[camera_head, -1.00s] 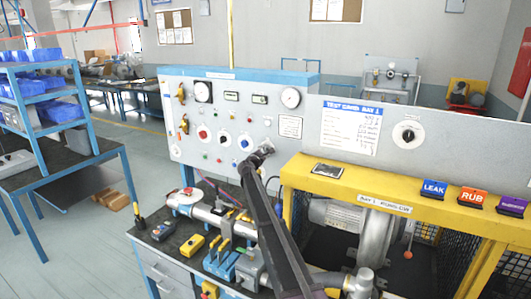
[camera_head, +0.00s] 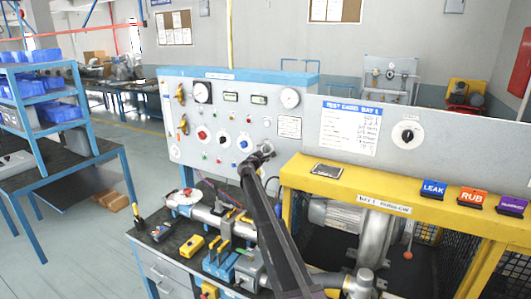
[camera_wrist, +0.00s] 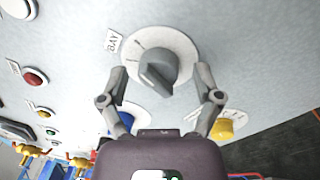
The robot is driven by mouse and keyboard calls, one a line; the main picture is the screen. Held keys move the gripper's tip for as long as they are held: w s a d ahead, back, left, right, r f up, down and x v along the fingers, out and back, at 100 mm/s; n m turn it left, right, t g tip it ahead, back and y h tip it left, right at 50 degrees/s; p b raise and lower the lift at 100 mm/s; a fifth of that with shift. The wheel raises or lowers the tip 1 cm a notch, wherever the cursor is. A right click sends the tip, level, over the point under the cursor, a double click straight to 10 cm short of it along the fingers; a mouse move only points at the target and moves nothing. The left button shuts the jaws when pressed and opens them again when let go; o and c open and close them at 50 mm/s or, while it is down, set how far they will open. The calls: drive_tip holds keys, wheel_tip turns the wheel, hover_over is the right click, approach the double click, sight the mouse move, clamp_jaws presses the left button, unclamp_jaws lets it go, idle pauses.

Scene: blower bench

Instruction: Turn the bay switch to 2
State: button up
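The bay switch (camera_wrist: 157,67) is a dark grey knob on a round white dial with tick marks, beside a "BAY" label (camera_wrist: 113,42) in the wrist view. Its raised grip bar is tilted; I cannot tell which number it points at. My gripper (camera_wrist: 161,76) is open, with one finger on each side of the knob and gaps between them and it. In the head view my gripper (camera_head: 262,154) is at the lower right of the grey control panel (camera_head: 240,175) and hides the switch.
A blue knob (camera_head: 245,144) and a red knob (camera_head: 202,135) are left of my gripper on the panel. A yellow button (camera_wrist: 223,129) is near the right finger. A separate black dial (camera_head: 407,135) is farther right, above the yellow-framed bay (camera_head: 330,183). Tools crowd the bench below.

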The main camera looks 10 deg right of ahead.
drive_tip(key=shift+a+n, duration=0.1)
drive_tip(key=shift+n, duration=0.4)
